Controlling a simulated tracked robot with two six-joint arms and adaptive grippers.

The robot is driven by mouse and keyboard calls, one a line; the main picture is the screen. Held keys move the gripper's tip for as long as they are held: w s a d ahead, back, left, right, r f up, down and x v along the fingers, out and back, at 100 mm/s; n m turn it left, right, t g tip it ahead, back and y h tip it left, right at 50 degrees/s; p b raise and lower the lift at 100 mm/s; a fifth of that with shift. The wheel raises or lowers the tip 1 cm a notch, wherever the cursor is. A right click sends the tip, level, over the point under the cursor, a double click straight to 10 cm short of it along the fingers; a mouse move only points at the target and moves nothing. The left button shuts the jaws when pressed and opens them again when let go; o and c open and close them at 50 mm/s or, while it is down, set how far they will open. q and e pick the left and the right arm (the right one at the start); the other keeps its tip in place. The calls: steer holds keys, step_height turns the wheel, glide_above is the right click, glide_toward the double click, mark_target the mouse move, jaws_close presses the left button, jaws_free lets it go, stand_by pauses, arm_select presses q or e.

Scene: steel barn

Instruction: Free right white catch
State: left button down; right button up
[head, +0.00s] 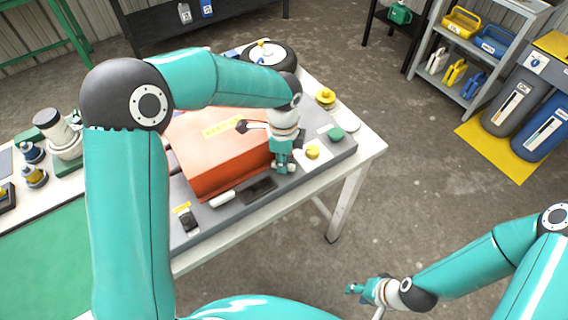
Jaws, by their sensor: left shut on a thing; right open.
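An orange-red box lid (212,160) with a yellow label sits on a grey base board (330,152) on the white table. A white catch (222,198) lies at the lid's front edge on the left. A dark plate (258,189) lies to its right. My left gripper (284,168) points down at the lid's front right corner. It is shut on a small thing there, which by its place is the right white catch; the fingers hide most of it. My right gripper (362,291) is open and empty, low over the floor at the bottom right, away from the table.
A yellow knob (312,152) and a green knob (336,133) stand just right of my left gripper. A black clasp (189,221) is at the board's front left. A wheel (268,57) lies behind the lid. Open floor lies right of the table.

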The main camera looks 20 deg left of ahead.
arm_select(q)
steer(key=n+b, duration=0.1)
steer(key=n, duration=0.3)
steer(key=shift+w+n+b, duration=0.1)
steer(key=shift+n+b, duration=0.2)
steer(key=shift+b, duration=0.1)
steer(key=shift+r+n+b, duration=0.1)
steer(key=shift+n+b, duration=0.55)
steer(key=shift+n, duration=1.35)
steer(key=c, duration=1.1)
jaws_free()
steer(key=shift+c, duration=0.2)
